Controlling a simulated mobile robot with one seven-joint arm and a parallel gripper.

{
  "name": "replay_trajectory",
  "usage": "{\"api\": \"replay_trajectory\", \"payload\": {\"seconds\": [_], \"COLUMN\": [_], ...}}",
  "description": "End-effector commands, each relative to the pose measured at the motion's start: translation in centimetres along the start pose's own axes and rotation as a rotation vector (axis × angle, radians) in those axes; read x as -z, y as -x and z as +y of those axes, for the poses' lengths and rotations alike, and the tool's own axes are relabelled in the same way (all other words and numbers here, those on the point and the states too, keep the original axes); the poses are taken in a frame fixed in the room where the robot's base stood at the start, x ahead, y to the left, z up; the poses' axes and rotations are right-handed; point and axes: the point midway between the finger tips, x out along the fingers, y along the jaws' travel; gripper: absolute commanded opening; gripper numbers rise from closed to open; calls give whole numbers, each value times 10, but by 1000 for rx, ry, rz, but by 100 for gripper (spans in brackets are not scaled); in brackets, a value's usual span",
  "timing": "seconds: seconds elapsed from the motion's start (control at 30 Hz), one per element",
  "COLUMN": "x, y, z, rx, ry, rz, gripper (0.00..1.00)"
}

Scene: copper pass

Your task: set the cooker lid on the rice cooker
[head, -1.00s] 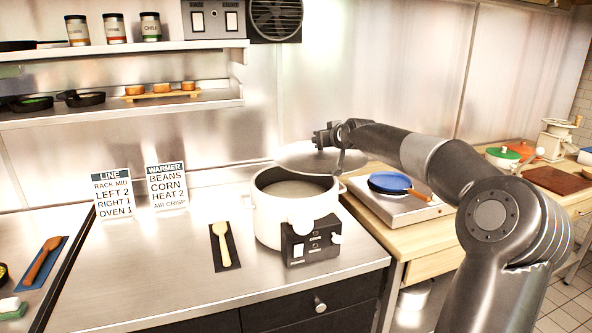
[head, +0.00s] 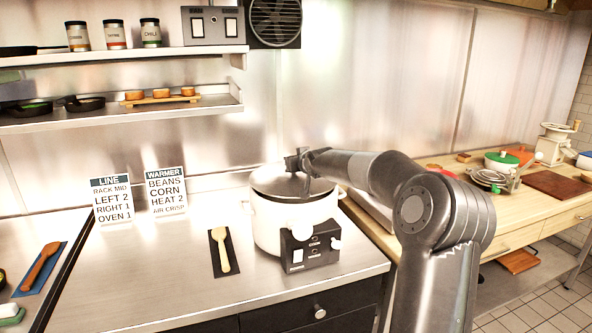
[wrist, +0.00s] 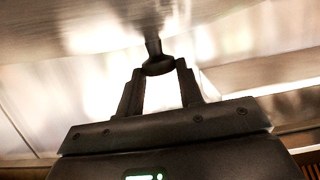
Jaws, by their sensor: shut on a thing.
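The white rice cooker (head: 270,228) stands on the steel counter, with a black control panel on its front. The grey metal cooker lid (head: 272,182) is over the cooker's mouth and covers the opening in the head view. Whether its rim fully rests on the cooker I cannot tell. My gripper (head: 298,163) is above the lid at its knob. In the wrist view my gripper (wrist: 160,72) is shut on the dark lid knob (wrist: 158,63), and the lid's underside or top surface fills the upper part, blurred.
A wooden spoon (head: 221,250) on a dark mat lies left of the cooker. Two sign cards (head: 110,199) stand further left. A shelf (head: 120,119) is on the wall behind. The wooden counter (head: 405,220) on the right is partly hidden by my arm.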

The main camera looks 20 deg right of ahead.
Motion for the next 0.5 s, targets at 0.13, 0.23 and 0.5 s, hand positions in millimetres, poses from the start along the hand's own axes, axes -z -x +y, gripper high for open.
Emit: {"api": "replay_trajectory", "payload": {"seconds": [0.13, 0.23, 0.5], "x": [-18, -20, -23], "y": [-7, -7, -8], "z": [-1, -1, -1], "rx": [1, 1, 1], "ry": [1, 1, 1], "rz": [1, 3, 1], "gripper": [0, 0, 0]}}
